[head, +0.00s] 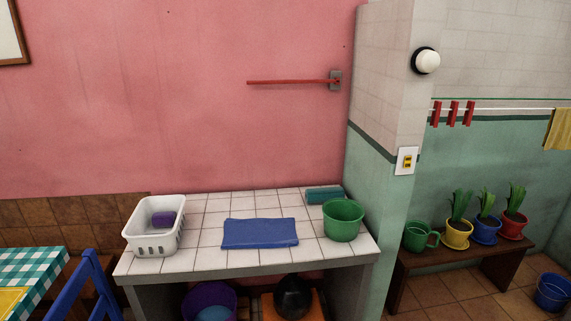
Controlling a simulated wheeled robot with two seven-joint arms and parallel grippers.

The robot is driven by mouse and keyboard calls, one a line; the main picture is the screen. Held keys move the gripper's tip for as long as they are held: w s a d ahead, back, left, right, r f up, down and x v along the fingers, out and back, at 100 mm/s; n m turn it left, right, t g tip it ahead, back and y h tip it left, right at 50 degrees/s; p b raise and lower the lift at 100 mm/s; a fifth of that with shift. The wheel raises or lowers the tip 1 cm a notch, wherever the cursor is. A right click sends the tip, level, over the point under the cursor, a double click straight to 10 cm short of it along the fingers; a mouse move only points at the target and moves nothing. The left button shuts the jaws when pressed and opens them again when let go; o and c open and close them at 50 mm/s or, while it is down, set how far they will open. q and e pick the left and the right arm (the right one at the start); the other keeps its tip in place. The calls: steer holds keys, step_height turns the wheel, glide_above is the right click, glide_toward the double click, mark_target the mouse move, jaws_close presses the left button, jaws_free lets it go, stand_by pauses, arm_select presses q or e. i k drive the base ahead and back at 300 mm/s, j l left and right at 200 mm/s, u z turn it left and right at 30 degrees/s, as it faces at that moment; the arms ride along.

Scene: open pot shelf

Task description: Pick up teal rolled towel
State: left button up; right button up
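The teal rolled towel (325,195) lies near the back right corner of the white tiled counter (205,259). It lies just behind the green bucket (343,221), which hides a small part of it in this view. Neither of my grippers shows in the head view.
A white basket (154,241) holding a purple item (164,219) stands at the counter's left. A folded blue cloth (260,233) lies in the middle. A pillar (384,185) rises at the right edge. A red rod (290,82) sticks out above.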

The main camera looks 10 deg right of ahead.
mark_target(314, 195)
steer(key=i+l, duration=0.75)
steer(key=i+j+u, duration=0.05)
steer(key=i, duration=0.05)
